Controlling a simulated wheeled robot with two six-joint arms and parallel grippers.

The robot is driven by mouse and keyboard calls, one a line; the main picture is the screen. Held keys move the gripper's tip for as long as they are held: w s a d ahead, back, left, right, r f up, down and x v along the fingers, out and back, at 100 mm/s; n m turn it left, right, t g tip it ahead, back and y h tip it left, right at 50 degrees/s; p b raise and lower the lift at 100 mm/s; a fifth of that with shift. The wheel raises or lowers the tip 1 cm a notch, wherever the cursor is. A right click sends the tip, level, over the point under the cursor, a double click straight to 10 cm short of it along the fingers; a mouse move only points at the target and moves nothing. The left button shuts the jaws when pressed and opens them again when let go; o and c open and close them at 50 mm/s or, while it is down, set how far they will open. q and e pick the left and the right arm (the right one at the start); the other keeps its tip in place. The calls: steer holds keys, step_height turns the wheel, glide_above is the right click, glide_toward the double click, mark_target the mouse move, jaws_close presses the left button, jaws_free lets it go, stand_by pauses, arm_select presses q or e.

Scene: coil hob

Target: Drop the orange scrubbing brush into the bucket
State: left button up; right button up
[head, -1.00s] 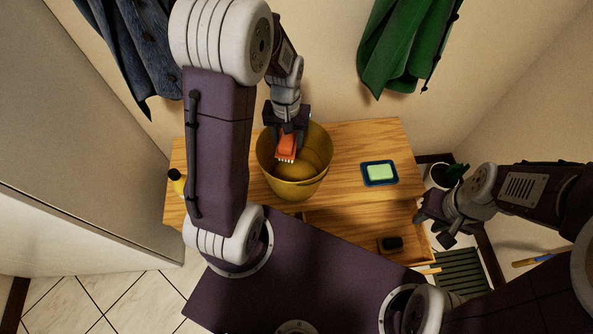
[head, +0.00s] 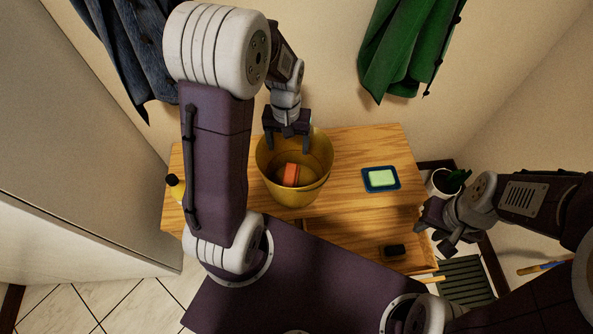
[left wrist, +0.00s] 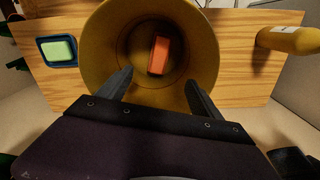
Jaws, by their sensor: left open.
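The orange scrubbing brush (head: 291,174) lies inside the yellow bucket (head: 268,180), at its bottom. In the left wrist view the brush (left wrist: 159,55) also shows on the floor of the bucket (left wrist: 205,50). The bucket stands upright on the wooden bench. My left gripper (head: 288,146) is open and empty, above the back part of the bucket; its fingers (left wrist: 160,88) are spread apart in the left wrist view. The brush and the gripper are apart. My right gripper (head: 438,232) is off the bench's right end, away from the bucket, with no object seen in it.
A blue dish with a green-white block (head: 381,179) sits right of the bucket. A yellow bottle (head: 177,188) with a dark cap stands at the bench's left end. A dark object (head: 394,250) lies lower right. A green garment (head: 402,50) hangs above.

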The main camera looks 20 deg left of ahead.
arm_select(q)
step_height(320, 180, up, 7)
steer(key=p, duration=0.2)
stand_by(0.5)
steer(key=s+d+f+m, duration=0.25)
steer(key=s+d, duration=0.25)
steer(key=s, duration=0.4)
step_height(320, 180, up, 18)
steer(key=t+p, duration=0.1)
steer(key=p, duration=1.8)
steer(key=shift+w+r+m, duration=0.2)
steer(key=shift+w+m, duration=0.15)
steer(key=shift+s, duration=0.1)
